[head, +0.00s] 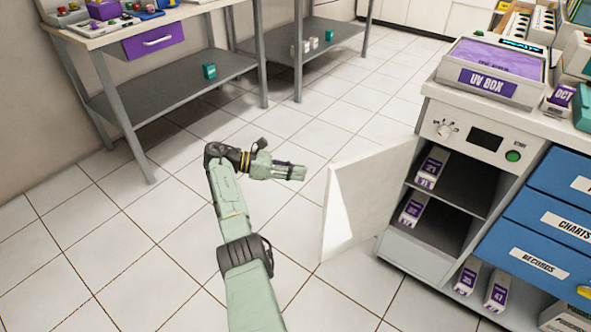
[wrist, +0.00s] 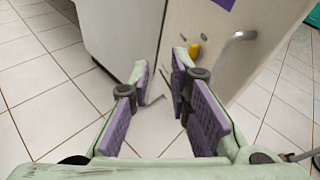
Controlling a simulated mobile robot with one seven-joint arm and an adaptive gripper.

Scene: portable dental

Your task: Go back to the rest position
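My gripper (head: 292,172) is at the end of my arm, held out over the tiled floor in the head view. It points right, toward the open white cabinet door (head: 366,198), with a small gap in the picture between its tips and the door's edge. In the wrist view my gripper (wrist: 160,78) has its two purple-padded fingers apart, with only floor and door edge seen between them. The door (wrist: 205,25) stands beyond the fingers, with its metal handle (wrist: 236,48) to the right of them.
The cabinet's open shelves (head: 455,190) hold several labelled boxes. A UV box (head: 490,82) stands on top, with blue drawers (head: 540,215) at right. A workbench (head: 180,85) and a metal table (head: 310,40) stand behind at left. The tiled floor (head: 110,250) left of my arm is clear.

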